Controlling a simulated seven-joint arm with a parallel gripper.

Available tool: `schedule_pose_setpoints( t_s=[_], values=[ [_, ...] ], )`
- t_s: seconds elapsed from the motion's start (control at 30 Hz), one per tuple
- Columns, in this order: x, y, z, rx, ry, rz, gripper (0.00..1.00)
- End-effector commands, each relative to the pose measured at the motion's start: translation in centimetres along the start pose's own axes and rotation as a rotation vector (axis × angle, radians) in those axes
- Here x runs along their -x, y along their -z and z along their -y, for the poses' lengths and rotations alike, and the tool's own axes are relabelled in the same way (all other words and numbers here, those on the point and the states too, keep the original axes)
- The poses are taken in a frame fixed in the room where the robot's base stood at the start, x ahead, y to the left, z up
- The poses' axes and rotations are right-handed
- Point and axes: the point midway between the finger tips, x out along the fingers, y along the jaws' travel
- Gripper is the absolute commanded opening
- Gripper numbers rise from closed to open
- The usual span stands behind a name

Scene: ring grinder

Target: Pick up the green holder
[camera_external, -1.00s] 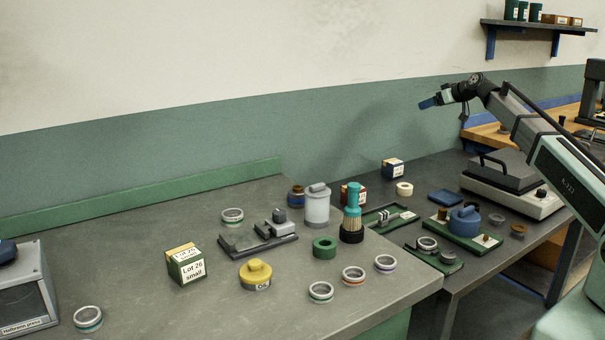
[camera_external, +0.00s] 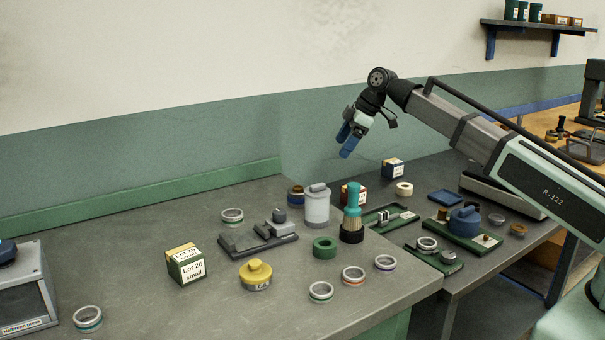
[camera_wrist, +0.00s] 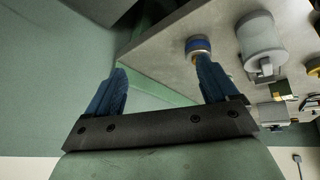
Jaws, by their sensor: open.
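A short green ring-shaped piece (camera_external: 324,247), which looks like the green holder, sits on the grey bench left of the brush with the teal handle (camera_external: 353,198). My gripper (camera_external: 348,143) is high above the back of the bench, its blue fingers pointing down and slightly left. It is open and empty, well apart from the green piece. In the wrist view my gripper (camera_wrist: 159,66) shows both fingers spread, with the wall and bench edge beyond. I cannot make out the green piece in the wrist view.
A grey canister (camera_external: 317,207) stands behind the green piece. A yellow-topped weight (camera_external: 256,275) and several metal rings (camera_external: 321,292) lie in front and to the left. A grey fixture (camera_external: 258,238) is left.

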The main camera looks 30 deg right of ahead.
Motion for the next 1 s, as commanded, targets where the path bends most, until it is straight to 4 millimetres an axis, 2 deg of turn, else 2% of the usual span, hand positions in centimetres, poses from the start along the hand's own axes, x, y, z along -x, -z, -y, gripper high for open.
schedule_pose_setpoints(
  t_s=[0.03,0.2,0.4,0.6,0.8,1.0],
  values=[
    [-0.4,1.2,2.2,0.044,0.024,0.024,0.87],
    [-1.1,4.0,8.7,0.175,0.097,0.107,0.87],
    [-1.2,6.6,16.2,0.326,0.171,0.205,0.87],
    [-0.7,8.2,23.5,0.469,0.234,0.303,0.87],
    [0.1,9.0,28.7,0.573,0.276,0.378,0.87],
    [0.5,9.1,30.8,0.616,0.292,0.411,0.87]
  ],
)
